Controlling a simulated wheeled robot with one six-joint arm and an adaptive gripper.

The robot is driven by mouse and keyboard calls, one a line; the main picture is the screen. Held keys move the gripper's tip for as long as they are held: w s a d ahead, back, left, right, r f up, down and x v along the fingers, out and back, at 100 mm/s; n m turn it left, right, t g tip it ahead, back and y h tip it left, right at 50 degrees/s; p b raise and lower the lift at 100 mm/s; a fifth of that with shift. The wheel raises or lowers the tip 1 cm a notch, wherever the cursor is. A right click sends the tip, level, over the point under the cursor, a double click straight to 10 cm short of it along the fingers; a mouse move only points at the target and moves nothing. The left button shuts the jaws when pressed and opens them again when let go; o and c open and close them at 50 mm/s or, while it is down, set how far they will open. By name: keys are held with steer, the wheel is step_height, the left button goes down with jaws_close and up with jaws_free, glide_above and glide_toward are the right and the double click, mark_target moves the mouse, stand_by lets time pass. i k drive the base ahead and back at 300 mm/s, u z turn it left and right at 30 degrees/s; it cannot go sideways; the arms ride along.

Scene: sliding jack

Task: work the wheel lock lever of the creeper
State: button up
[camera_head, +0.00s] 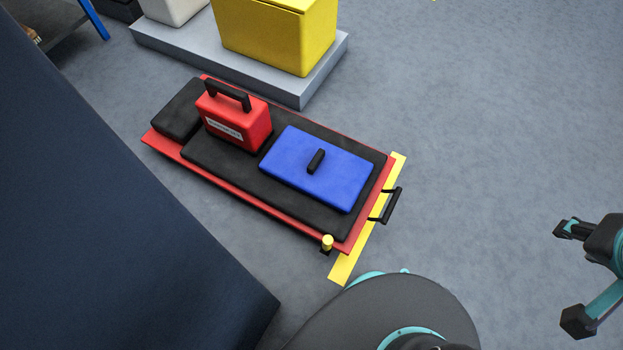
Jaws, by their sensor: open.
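The creeper (232,190) is a low red board with black padding, lying on the grey floor at the centre left. A small yellow-topped lever (327,242) stands at its near right corner; it looks like the wheel lock lever. A black handle (393,206) sticks out from the creeper's right end. My gripper (566,275) is at the right edge, open and empty, with its fingers wide apart. It is well to the right of the lever and touches nothing. The wheels under the creeper are hidden.
A red case (236,120) and a blue case (317,168) rest on the creeper. A yellow line (346,266) runs along its right end. A dark blue block (110,230) stands close on the left. A grey platform (290,92) with a yellow bin (275,40) is behind. The floor at right is clear.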

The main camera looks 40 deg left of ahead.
mark_target(326, 249)
steer(key=u, duration=1.7)
steer(key=k, duration=0.45)
steer(key=u, duration=2)
steer(key=k, duration=0.45)
steer(key=z, duration=1.45)
